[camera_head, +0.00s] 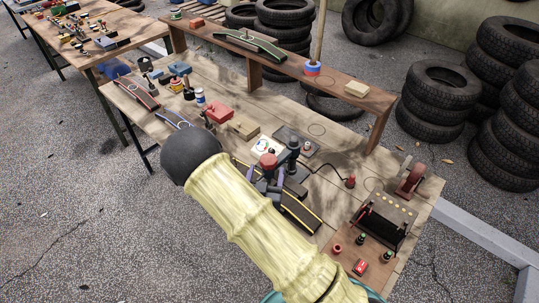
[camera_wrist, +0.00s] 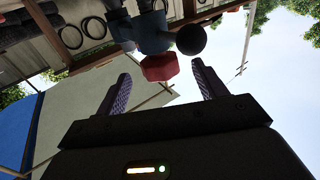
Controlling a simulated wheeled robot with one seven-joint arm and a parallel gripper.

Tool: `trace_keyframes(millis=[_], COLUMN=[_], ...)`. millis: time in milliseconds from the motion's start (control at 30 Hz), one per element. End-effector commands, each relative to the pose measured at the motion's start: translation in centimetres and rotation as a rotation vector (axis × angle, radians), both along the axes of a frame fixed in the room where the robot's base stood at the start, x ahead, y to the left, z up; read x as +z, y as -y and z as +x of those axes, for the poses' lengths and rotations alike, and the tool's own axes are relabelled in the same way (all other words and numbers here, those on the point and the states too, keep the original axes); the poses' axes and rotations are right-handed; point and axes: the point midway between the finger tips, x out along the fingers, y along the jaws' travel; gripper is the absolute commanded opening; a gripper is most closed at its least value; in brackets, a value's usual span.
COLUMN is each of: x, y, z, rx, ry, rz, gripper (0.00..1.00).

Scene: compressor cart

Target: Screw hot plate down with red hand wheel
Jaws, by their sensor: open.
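The red hand wheel (camera_head: 268,160) shows above my gripper in the head view, beside a dark upright fitting (camera_head: 293,148). It is also in the wrist view (camera_wrist: 160,68), a faceted red knob below a dark blue-grey body. My gripper (camera_head: 269,182) is open, with purple fingers; in the wrist view (camera_wrist: 161,76) one finger stands on each side of the wheel, with gaps visible. I cannot tell whether the wheel lies at fingertip depth. I cannot tell the hot plate apart from the dark parts around the fitting. My pale yellow arm hides part of the bench.
The wooden bench (camera_head: 330,188) is crowded. A dark strip with yellow lines (camera_head: 302,213) lies beside my gripper. A raised shelf (camera_head: 325,80) runs behind. A black rack (camera_head: 381,222) and red grinder-like tool (camera_head: 411,180) stand at right. Red and tan blocks lie left.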

Motion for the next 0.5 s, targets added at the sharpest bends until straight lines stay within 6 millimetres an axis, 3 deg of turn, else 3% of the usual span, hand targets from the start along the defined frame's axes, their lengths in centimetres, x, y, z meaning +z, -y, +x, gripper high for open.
trace_keyframes(millis=[300,500], x=[0.2,0.0], y=[1.2,1.3], z=[5.2,6.5], rx=[-0.003,0.002], ry=[0.001,0.000], rz=[0.001,-0.001], gripper=[0.71,0.71])
